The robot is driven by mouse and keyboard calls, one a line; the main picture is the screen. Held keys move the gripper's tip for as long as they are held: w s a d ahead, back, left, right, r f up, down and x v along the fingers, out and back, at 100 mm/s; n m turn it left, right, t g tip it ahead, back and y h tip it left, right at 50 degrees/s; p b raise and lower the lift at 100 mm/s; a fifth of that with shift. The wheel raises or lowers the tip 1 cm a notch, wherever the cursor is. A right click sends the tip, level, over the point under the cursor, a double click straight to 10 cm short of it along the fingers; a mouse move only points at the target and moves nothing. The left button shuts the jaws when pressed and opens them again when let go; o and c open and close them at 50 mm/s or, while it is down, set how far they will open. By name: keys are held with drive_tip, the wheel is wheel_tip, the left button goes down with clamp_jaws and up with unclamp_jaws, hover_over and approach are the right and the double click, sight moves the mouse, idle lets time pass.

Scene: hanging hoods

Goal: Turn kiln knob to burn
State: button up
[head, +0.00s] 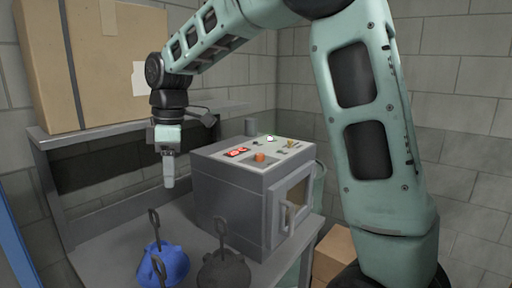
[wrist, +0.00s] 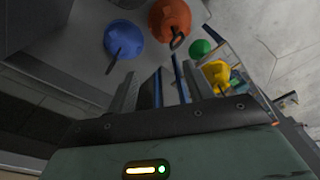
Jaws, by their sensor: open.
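The kiln (head: 230,205) is a grey box on the table, with a windowed door and handle on its right-hand face. Its light top panel (head: 262,148) has a lit red display (head: 237,152), a small orange knob-like part (head: 259,157), a green light (head: 270,138) and a small yellowish part (head: 291,143). The knob's setting and any labels are too small to read. My gripper (head: 168,184) hangs pointing down to the left of the kiln, apart from it. In the wrist view my gripper (wrist: 170,84) is open with nothing between its fingers. No knob shows there.
A blue hood (head: 163,265) and a dark hood (head: 223,270), both with upright loops, stand at the table's front. The wrist view shows blue (wrist: 124,38), orange-red (wrist: 170,18), green (wrist: 200,48) and yellow (wrist: 216,74) objects. A cardboard box (head: 100,60) sits on the back shelf.

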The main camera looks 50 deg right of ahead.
drive_tip(key=w+d+r+n+p, duration=0.1)
drive_tip(key=w+d+r, duration=0.2)
drive_tip(key=d, duration=0.5)
drive_tip(key=w+d+r, duration=0.2)
drive_tip(key=d+r, duration=0.1)
drive_tip(key=d, duration=0.5)
drive_tip(key=n+h+p, duration=0.1)
drive_tip(key=n, duration=0.1)
approach(260, 154)
wheel_tip(260, 154, down, 9)
drive_tip(key=p, duration=0.3)
drive_tip(key=shift+w+r, duration=0.1)
drive_tip(key=shift+w, duration=0.05)
drive_tip(key=c, duration=1)
